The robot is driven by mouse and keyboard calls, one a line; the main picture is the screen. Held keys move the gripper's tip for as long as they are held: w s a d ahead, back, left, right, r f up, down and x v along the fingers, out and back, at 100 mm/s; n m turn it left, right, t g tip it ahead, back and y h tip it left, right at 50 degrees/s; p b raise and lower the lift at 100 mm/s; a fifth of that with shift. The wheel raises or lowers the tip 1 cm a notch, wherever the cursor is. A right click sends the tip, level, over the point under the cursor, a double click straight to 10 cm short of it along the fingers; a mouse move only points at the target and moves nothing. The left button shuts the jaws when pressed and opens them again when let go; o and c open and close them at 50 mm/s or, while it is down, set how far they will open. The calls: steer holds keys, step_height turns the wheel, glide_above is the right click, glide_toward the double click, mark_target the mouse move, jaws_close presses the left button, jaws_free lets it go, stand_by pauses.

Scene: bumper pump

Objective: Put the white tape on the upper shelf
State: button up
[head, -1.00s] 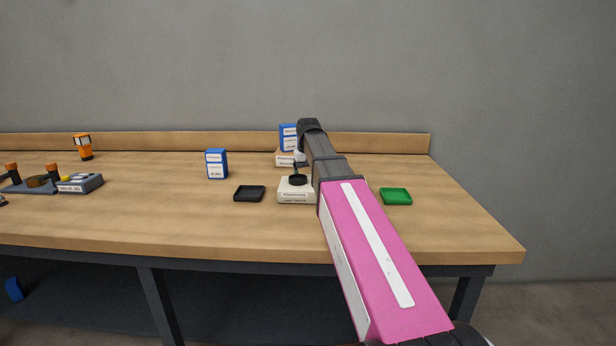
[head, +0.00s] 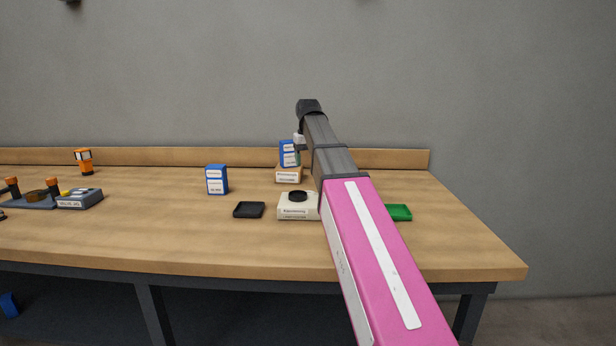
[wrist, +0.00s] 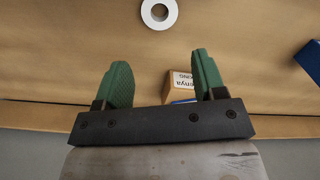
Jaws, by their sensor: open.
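The white tape (wrist: 159,14) is a white ring lying flat on bare wood at the top of the wrist view. In the head view I cannot make it out; my arm covers part of the bench. My gripper (wrist: 160,62) is open, with two green finger pads apart and nothing held. The tape is beyond the fingertips in the picture, apart from them. A labelled carton (wrist: 182,83) shows between the fingers, near the right one. I cannot identify an upper shelf; the head view shows the wooden bench top (head: 130,235) and a dark space below it.
On the bench are a white box (head: 297,212) with a black disc on top, a black tray (head: 249,210), a green tray (head: 399,213) and a blue box (head: 217,180). Another blue box (head: 289,153) stands on a brown carton (head: 288,174). A low backboard (head: 130,156) edges the bench.

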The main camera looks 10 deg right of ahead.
steer(key=shift+s+d+f+n, duration=0.1)
steer(key=shift+f+n, duration=1.95)
steer(key=shift+n, duration=0.9)
steer(key=shift+s+d+f+n, duration=0.1)
steer(key=shift+f+n, duration=1.95)
steer(key=shift+n, duration=0.85)
steer(key=shift+d+f+n, duration=0.1)
steer(key=shift+f+n, duration=1.95)
steer(key=shift+n, duration=0.9)
steer(key=c, duration=0.6)
steer(key=shift+r, duration=0.1)
steer(key=shift+c, duration=0.2)
